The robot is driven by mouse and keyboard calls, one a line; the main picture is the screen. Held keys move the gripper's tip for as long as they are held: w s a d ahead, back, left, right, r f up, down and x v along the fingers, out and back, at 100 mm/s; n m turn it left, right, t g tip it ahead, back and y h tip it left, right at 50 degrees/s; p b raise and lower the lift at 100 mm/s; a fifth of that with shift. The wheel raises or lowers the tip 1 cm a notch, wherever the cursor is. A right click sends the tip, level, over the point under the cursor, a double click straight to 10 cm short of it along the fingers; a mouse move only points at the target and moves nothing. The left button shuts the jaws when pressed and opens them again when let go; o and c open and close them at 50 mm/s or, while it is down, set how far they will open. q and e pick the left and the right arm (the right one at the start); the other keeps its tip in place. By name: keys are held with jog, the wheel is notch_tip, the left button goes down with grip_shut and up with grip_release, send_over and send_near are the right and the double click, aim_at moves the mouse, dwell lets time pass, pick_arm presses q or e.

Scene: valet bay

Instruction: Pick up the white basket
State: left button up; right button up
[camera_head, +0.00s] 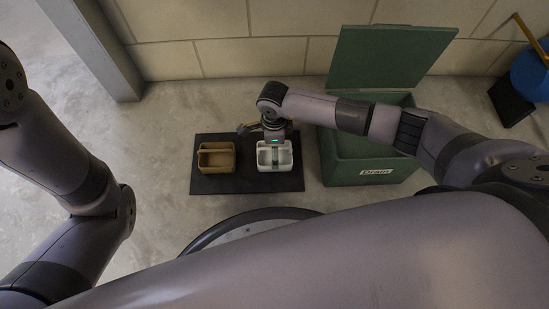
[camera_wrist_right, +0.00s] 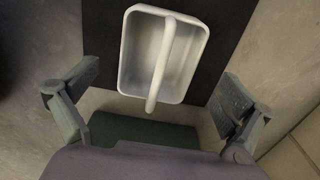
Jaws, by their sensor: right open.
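The white basket (camera_head: 274,163) stands upright on a black mat (camera_head: 233,184) on the floor. In the right wrist view the white basket (camera_wrist_right: 133,50) looks empty, with a handle bar arching over its middle. My right gripper (camera_head: 272,140) hangs just above it in the head view. In the right wrist view my right gripper (camera_wrist_right: 155,100) is open, its fingers spread wide on either side with nothing between them; the basket lies ahead of the fingertips. My left gripper is outside the views; only the left arm shows.
A tan basket (camera_head: 216,157) stands on the mat left of the white one. A green bin (camera_head: 370,172) with its lid raised stands close on the right, under my right arm. A tiled wall (camera_head: 220,57) runs behind. A blue object (camera_head: 532,73) is at far right.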

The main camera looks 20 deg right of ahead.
jog(key=shift+s+f+b, duration=0.1)
jog(key=shift+f+b, duration=2.4)
jog(key=shift+f, duration=0.2)
jog(key=shift+r, duration=0.1)
jog(key=shift+c, duration=0.5)
jog(key=c, duration=1.2)
